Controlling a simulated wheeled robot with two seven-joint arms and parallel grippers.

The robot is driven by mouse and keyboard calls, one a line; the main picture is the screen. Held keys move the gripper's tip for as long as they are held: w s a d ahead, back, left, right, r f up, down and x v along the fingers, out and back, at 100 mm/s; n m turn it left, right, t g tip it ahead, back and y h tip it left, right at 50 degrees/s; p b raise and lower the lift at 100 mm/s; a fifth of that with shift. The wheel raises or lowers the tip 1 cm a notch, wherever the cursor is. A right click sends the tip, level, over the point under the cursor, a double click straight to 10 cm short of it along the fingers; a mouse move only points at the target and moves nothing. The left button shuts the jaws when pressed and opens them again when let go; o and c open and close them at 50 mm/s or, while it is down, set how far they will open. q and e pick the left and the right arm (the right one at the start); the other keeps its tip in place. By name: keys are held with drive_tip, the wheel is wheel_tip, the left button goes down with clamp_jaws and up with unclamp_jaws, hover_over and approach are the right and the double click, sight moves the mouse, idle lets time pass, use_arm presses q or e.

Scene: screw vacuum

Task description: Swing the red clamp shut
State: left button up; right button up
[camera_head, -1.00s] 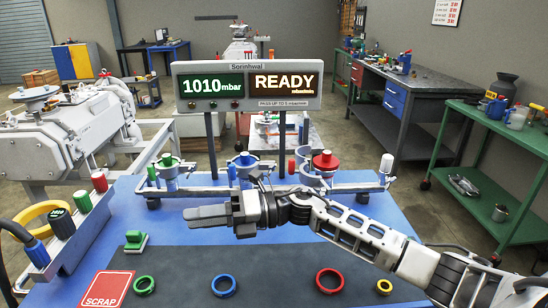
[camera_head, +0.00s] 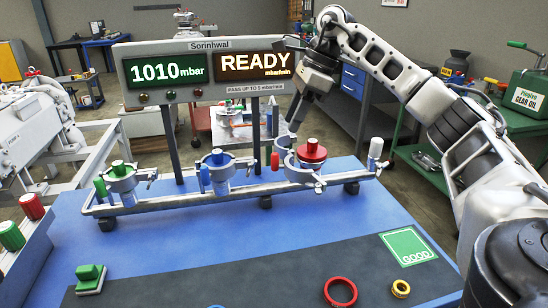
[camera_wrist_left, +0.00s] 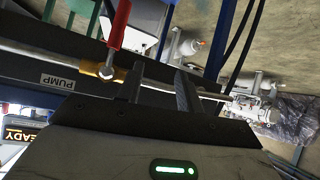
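The red port (camera_head: 312,151) with its red cap stands right of centre on the manifold rail. Its grey clamp (camera_head: 299,172) curves around the left and front of the port, and a grey piece sticks out at the upper left, so it looks open. A red post (camera_head: 275,161) stands just left of it. My right gripper (camera_head: 293,125) points down just above and behind the clamp's left side; contact and finger gap are unclear. My left gripper (camera_wrist_left: 160,82) shows only in the left wrist view, its dark fingers apart and empty, near a red-handled lever (camera_wrist_left: 119,26) and pipe.
Green (camera_head: 120,172) and blue (camera_head: 217,162) clamped ports stand to the left on the rail. The display (camera_head: 205,73) stands behind them. A red ring (camera_head: 340,291), a yellow ring (camera_head: 400,288) and a green GOOD mat (camera_head: 408,245) lie in front. The blue table middle is clear.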

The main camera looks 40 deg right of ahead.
sight(276, 154)
drive_tip(key=x, duration=1)
drive_tip(key=shift+w+a+f, duration=0.15)
drive_tip(key=shift+f, duration=0.15)
clamp_jaws()
